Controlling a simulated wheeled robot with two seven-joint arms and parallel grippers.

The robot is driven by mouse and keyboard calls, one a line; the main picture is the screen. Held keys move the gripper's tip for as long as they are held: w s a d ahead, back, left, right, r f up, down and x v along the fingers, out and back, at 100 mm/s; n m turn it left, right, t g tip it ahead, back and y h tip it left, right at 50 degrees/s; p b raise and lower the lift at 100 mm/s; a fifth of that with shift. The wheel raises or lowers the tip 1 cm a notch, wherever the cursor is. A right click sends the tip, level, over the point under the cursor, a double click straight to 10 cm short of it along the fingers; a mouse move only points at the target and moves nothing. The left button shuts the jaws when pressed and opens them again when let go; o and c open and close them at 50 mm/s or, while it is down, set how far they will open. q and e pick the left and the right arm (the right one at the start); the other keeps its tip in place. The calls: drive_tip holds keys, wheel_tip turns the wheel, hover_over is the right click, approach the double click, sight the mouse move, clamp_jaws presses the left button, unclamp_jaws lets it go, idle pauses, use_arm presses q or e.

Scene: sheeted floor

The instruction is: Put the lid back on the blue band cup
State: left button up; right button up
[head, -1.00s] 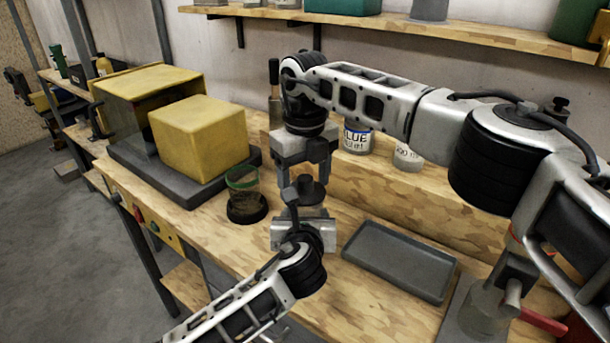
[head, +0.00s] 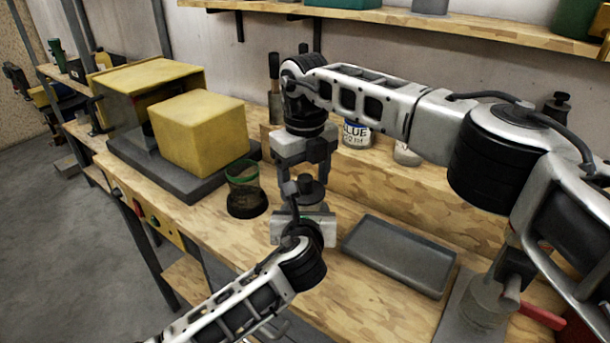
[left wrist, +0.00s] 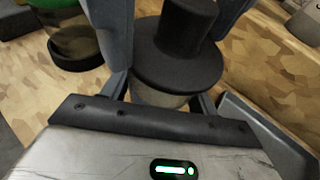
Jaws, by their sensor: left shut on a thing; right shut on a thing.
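A dark round lid with a knob (head: 311,188) is in the middle of the head view, between the fingers of my right gripper (head: 307,174), which is shut on it. Just below it is a clear cup (head: 313,208), which my left gripper (head: 303,206) is shut on. The left wrist view shows the lid (left wrist: 178,66) over the cup (left wrist: 155,97), very close to its rim or on it; I cannot tell whether it is seated. The cup's band is hidden.
A green-banded cup (head: 242,174) stands left with a dark round base (head: 247,204). A grey tray (head: 400,258) lies right. Yellow blocks (head: 203,135) sit on a dark slab at back left. A can marked BLUE (head: 357,134) stands behind my right arm.

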drive_tip(key=o, duration=1)
wheel_tip(320, 180, up, 12)
drive_tip(key=shift+f, duration=0.1)
use_arm(q)
drive_tip(key=o, duration=1.5)
